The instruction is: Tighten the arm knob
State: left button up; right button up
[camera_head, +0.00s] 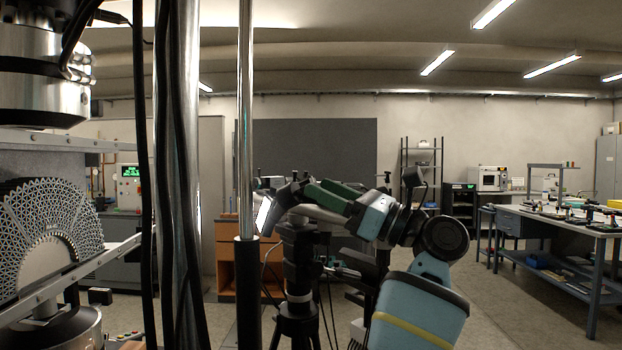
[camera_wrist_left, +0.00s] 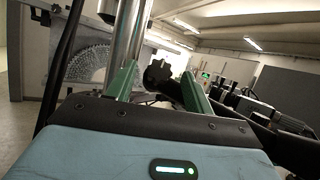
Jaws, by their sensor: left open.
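The arm knob (camera_wrist_left: 158,74) is black and lobed. In the left wrist view it shows between the two green fingers of my left gripper (camera_wrist_left: 160,80), toward their tips. The fingers are apart with the knob in the gap; I cannot tell whether either touches it. In the head view my left gripper (camera_head: 318,190), on a light blue arm, points left at a dark jointed part atop a black tripod stand (camera_head: 298,262). The knob is not clearly distinguishable there. My right gripper is not in view.
A steel column (camera_head: 246,120) with a black lower sleeve stands just left of the gripper. Black cables hang beside it. The testing machine with a lattice specimen (camera_head: 58,225) is at the far left. A workbench (camera_head: 560,225) stands at the right, with open floor before it.

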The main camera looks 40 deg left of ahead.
aim_at(314, 183)
pick_arm(q)
jog(key=x, duration=0.3)
jog(key=shift+r+p, duration=0.1)
jog(key=shift+p, duration=0.2)
jog(key=c, duration=0.9)
jog(key=shift+s+r+m+t+p, duration=0.1)
jog(key=shift+m+t+p, duration=0.25)
jog(key=shift+m+t, duration=0.2)
jog(key=shift+c, duration=0.3)
jog(key=shift+m+t+y, duration=0.3)
jog(key=shift+m+t, duration=0.05)
jog(key=shift+m, duration=0.3)
jog(key=o, duration=1)
jog(key=shift+c, duration=0.2)
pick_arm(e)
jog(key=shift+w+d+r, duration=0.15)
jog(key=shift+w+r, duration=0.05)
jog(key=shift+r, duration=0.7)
pick_arm(q)
jog(key=shift+f, duration=0.2)
